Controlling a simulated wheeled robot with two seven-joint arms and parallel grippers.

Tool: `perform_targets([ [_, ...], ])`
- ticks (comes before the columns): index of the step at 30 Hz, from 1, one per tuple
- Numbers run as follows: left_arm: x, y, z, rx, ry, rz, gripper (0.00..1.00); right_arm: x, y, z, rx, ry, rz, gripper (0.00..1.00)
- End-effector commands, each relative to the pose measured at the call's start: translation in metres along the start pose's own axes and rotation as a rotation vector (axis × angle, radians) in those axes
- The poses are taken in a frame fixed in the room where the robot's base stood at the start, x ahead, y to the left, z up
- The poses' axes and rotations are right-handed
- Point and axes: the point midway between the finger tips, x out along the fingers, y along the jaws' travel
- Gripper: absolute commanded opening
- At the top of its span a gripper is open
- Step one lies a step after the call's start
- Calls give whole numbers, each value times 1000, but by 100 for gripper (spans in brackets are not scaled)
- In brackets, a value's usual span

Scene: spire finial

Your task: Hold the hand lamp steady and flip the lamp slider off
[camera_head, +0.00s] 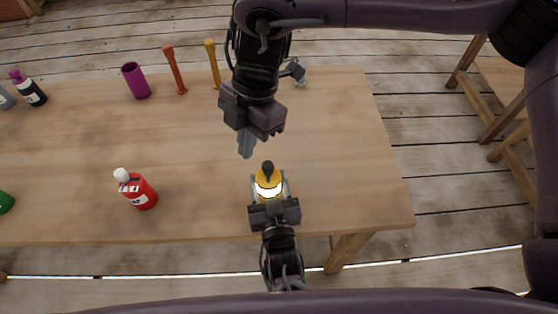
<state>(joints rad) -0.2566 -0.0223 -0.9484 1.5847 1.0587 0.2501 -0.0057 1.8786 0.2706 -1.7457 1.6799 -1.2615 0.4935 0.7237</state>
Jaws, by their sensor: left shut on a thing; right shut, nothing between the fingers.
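The hand lamp (269,182) is yellow with a dark knob on top and a bright glowing band, so it is lit. It is near the front edge of the table, right of the middle. My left gripper (270,200) is shut on the hand lamp from the front side. The lamp slider is too small to make out. My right gripper (246,146) is shut and empty, above the table, a little behind and left of the lamp, apart from it.
On the wooden table (330,130), a red bottle (140,194) stands left of the lamp. A purple cup (136,81), an orange tool (175,70) and a yellow tool (213,64) are at the back. Dark bottle (32,92) and green item (5,202) sit far left.

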Motion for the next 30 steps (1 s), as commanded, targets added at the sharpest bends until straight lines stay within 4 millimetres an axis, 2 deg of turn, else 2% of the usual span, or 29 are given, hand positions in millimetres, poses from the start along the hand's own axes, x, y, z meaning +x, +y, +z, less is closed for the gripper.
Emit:
perform_targets([
  [3,0,0,0,-1,1,0,26,7,8,-17,179,232,-5,0],
  [6,0,0,0,-1,1,0,26,6,15,-23,336,412,-22,0],
  [11,0,0,0,-1,1,0,26,2,24,-12,606,685,-73,0],
  [14,0,0,0,-1,1,0,26,2,25,7,781,845,-119,0],
  [20,0,0,0,-1,1,0,26,11,16,67,1140,1140,-226,0],
  [24,0,0,0,-1,1,0,26,26,-5,119,1385,1322,-309,0],
  [30,0,0,0,0,0,0,26,49,-43,178,1649,1505,-401,0],
])
